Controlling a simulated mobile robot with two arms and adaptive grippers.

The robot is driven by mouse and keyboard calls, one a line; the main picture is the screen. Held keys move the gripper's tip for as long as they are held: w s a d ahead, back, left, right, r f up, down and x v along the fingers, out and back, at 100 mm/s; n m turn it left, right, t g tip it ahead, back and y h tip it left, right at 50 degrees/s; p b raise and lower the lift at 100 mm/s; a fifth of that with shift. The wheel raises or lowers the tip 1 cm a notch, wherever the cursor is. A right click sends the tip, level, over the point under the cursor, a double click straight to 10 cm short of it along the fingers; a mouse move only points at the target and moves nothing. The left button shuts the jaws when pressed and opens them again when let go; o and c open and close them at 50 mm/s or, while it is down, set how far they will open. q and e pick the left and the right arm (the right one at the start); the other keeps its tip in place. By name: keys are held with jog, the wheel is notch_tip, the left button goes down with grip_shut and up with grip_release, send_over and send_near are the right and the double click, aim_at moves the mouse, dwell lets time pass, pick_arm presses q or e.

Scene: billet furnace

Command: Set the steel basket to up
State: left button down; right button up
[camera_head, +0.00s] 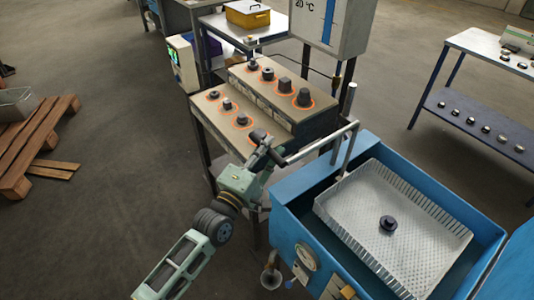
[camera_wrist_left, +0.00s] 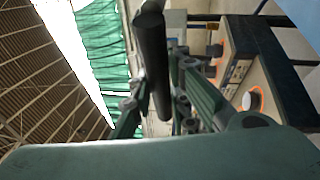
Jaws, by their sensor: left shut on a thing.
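The steel basket (camera_head: 375,205) is a light perforated tray with slatted sides, in the blue tank (camera_head: 297,226) at the right of the head view. A dark round part (camera_head: 388,223) lies on its floor. A grey metal bar (camera_head: 318,144) runs from an upright above the basket to my left gripper and ends in a dark grip. My left gripper (camera_head: 264,150) is shut on this dark handle, which also shows as a black cylinder (camera_wrist_left: 152,65) between the fingers in the left wrist view. My right gripper is not in view.
A two-step bench (camera_head: 262,105) with several dark parts in orange rings stands just behind my left gripper. A gauge panel (camera_head: 330,25) is behind it. A shelf table (camera_head: 480,110) with small parts stands at right, and a wooden pallet (camera_head: 38,140) at left.

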pick_arm(q)
notch_tip(320, 180, up, 4)
jog(key=shift+r+p, duration=0.2)
jog(key=shift+p, duration=0.75)
jog(key=shift+w+a+r, duration=0.1)
jog(key=shift+r, duration=0.05)
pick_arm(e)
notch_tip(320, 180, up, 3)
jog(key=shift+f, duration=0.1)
pick_arm(q)
jog(key=c, duration=1.7)
grip_release()
jog(key=shift+o, duration=0.2)
jog(key=shift+f, duration=0.2)
jog(key=shift+s+f, duration=0.1)
jog(key=shift+s, duration=0.1)
jog(key=shift+s+a+f, duration=0.1)
jog(key=shift+s+a, duration=0.05)
jog(key=shift+s, duration=0.1)
jog(key=v, duration=1.1)
